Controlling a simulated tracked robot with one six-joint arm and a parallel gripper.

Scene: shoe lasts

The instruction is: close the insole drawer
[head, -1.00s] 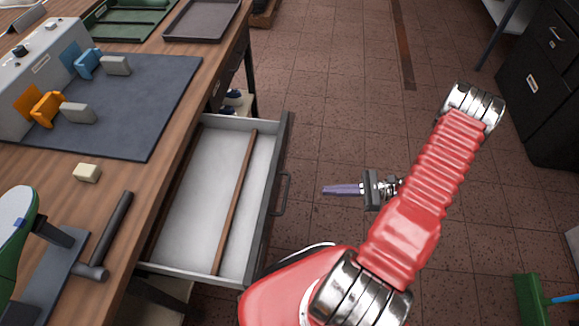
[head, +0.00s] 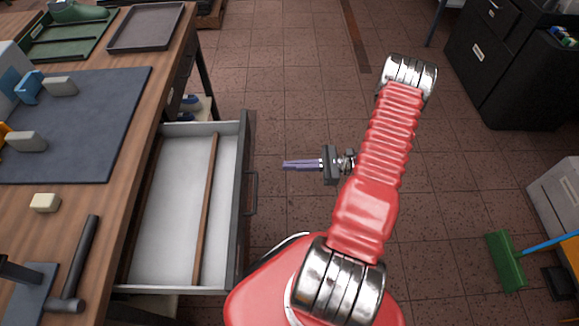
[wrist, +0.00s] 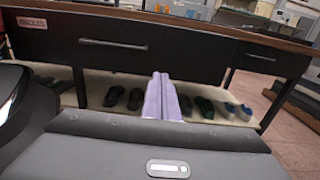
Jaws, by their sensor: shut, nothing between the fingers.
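The grey drawer (head: 240,225) stands pulled out from the wooden workbench in the head view. It is empty apart from a brown divider strip along its length. Its dark front and bar handle (head: 251,195) face right. In the wrist view the drawer front (wrist: 185,50) spans the upper picture, with a small label at its left and the handle. My gripper (head: 285,165), with purple fingers, is shut and empty. It points left at the drawer front, near the handle's far end, with a small gap showing. The fingers also show in the wrist view (wrist: 162,82).
The bench (head: 120,150) carries a dark mat (head: 90,120), a hammer (head: 80,265) and a grey tray (head: 145,27). Shoes (wrist: 135,98) sit on a shelf below. The tiled floor right of the drawer is clear up to a green broom (head: 506,262) and black cabinet (head: 515,75).

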